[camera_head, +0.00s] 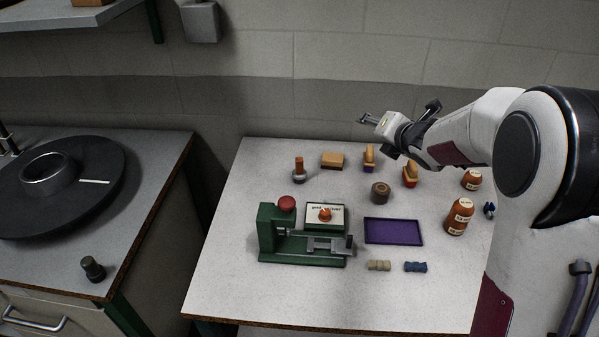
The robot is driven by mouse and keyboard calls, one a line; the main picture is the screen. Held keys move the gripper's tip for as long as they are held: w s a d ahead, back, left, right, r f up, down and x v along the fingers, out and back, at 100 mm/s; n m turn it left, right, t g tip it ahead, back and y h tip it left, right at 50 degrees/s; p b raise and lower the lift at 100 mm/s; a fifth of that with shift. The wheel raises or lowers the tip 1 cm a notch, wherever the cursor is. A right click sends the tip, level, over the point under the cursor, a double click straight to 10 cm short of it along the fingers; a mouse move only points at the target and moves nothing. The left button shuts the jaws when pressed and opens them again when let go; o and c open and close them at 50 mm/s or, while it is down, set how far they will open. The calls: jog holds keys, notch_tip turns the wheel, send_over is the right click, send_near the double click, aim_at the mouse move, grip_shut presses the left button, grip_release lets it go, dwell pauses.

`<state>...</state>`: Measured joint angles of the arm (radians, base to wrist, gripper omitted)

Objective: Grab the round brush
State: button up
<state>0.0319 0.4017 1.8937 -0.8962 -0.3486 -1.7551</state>
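A low round brown piece (380,192) with a darker centre stands on the table behind the purple tray; it looks most like the round brush, though its bristles cannot be made out. An upright piece with an orange handle and a round grey base (299,171) stands at the back left of the table. My gripper (367,118) is raised near the back wall, pointing left, above and behind the table objects. It is apart from all of them and nothing shows in it. Its fingers are too small to tell open from shut.
A rectangular brush-like block (332,160) and two wooden-handled pieces (370,156) (410,174) stand along the back. The front edge is clear.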

jog(key=w+a+f+n+g+y, duration=0.1)
jog(key=w+a+f+n+y, duration=0.25)
jog(key=a+f+n, duration=0.5)
jog(key=n+g+y, duration=0.3)
jog(key=n+y, duration=0.1)
jog(key=n, duration=0.3)
send_near(305, 176)
jog(key=x, duration=0.2)
jog(key=shift+w+a, duration=0.1)
jog(key=shift+a, duration=0.25)
jog(key=shift+x, duration=1.3)
jog(key=shift+x, duration=2.55)
jog(key=shift+d+f, duration=0.1)
jog(key=c, duration=1.2)
